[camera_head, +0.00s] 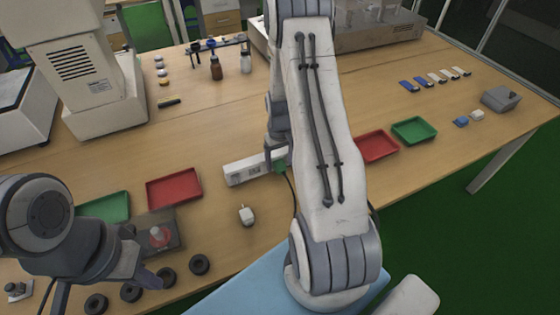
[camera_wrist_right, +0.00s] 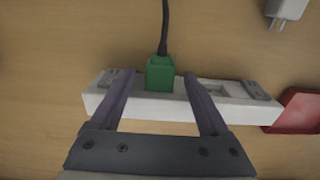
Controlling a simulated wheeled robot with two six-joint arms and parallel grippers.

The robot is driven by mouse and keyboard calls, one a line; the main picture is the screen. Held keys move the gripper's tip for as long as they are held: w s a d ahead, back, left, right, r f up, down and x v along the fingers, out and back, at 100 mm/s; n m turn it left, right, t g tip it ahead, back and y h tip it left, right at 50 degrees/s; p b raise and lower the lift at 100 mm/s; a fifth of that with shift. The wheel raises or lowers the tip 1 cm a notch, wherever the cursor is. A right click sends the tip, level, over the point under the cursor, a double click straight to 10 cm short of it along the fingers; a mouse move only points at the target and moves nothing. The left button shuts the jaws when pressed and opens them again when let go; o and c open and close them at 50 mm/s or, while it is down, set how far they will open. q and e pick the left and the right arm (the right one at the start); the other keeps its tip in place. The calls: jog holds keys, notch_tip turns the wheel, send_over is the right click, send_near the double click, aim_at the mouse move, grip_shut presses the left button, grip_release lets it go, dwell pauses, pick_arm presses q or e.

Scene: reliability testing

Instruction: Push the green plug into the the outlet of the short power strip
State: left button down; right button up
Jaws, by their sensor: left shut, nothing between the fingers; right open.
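The white short power strip (camera_head: 243,172) lies on the wooden table, partly hidden by my right arm in the head view. In the right wrist view the strip (camera_wrist_right: 150,108) runs across the picture. The green plug (camera_wrist_right: 159,75) stands at the strip's middle, its black cord running upward in the picture; I cannot tell how deep it sits. In the head view the plug (camera_head: 279,165) shows beside my arm. My right gripper (camera_wrist_right: 160,82) is open, with one finger on each side of the plug, gaps visible. My left gripper (camera_head: 150,277) is shut and empty at lower left, away from the strip.
A white adapter (camera_head: 246,214) lies on the table, also seen in the right wrist view (camera_wrist_right: 287,9). Red (camera_head: 174,188) and green trays (camera_head: 103,206) lie left, with another red (camera_head: 377,147) and green tray (camera_head: 414,130) right. Black rings (camera_head: 199,264) lie near the left gripper.

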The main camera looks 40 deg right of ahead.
notch_tip(320, 180, up, 10)
jog(key=a+r+n, duration=0.2)
jog(key=a+r, duration=0.3)
jog(key=a, duration=0.7)
jog(key=s+a+r+n, duration=0.2)
jog(key=s+a, duration=0.1)
jog(key=a, duration=0.2)
jog(key=s+a+r+n, duration=0.1)
jog(key=s+a+r, duration=0.1)
jog(key=a, duration=0.4)
jog(key=s+a+r+n, duration=0.1)
jog(key=s+a, duration=0.3)
jog(key=s, duration=0.4)
jog(key=s+a+r+n+y, duration=0.1)
jog(key=s+a+n, duration=0.2)
jog(key=s+a, duration=0.2)
jog(key=s, duration=0.3)
jog(key=shift+r+n+b, duration=0.3)
jog(key=shift+r+n, duration=0.05)
jog(key=shift+n, duration=0.05)
